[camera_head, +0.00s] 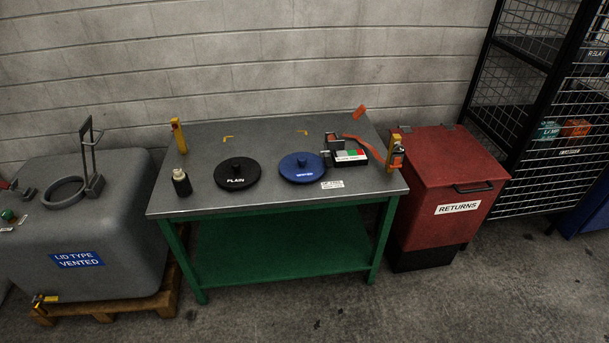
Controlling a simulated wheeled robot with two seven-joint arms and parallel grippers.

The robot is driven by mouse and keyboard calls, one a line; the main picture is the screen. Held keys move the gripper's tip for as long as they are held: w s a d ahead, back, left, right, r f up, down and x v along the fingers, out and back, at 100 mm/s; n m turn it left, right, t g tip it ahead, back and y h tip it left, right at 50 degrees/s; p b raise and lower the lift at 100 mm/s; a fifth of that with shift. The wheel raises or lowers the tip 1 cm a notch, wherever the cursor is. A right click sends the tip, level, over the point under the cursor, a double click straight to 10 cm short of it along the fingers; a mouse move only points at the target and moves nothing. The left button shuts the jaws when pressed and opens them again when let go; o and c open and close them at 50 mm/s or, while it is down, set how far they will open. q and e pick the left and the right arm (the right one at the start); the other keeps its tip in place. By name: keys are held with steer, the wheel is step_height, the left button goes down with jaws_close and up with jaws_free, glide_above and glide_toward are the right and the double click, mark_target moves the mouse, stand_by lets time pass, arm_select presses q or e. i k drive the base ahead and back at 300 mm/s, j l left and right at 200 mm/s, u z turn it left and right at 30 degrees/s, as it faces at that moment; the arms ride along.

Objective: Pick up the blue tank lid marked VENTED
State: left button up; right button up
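The blue tank lid (290,172) lies flat on the grey-topped table (210,142), right of its middle. It is round with a knob on top, and its small white marking is too blurred to read surely. A black lid (232,183) marked PLAIN lies just left of it, with a small gap between. The grey tank (120,220) at the left has a blue label (78,259) reading LID TYPE VENTED and a raised ring (50,200) on top. Neither of my grippers is in view.
A dark bottle (181,184) stands at the table's left. A device with red and green patches (349,156) sits close right of the blue lid. Yellow posts (178,136) stand at both table sides. A red RETURNS bin (430,175) and mesh rack are at right.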

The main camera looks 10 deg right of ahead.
mark_target(297, 166)
steer(key=i+l, duration=0.2)
steer(key=l, duration=0.15)
steer(key=i+l, duration=0.2)
steer(key=l, duration=0.15)
steer(key=i+l, duration=0.25)
steer(key=i+l+u, duration=0.1)
steer(key=l, duration=0.35)
steer(key=i, duration=0.1)
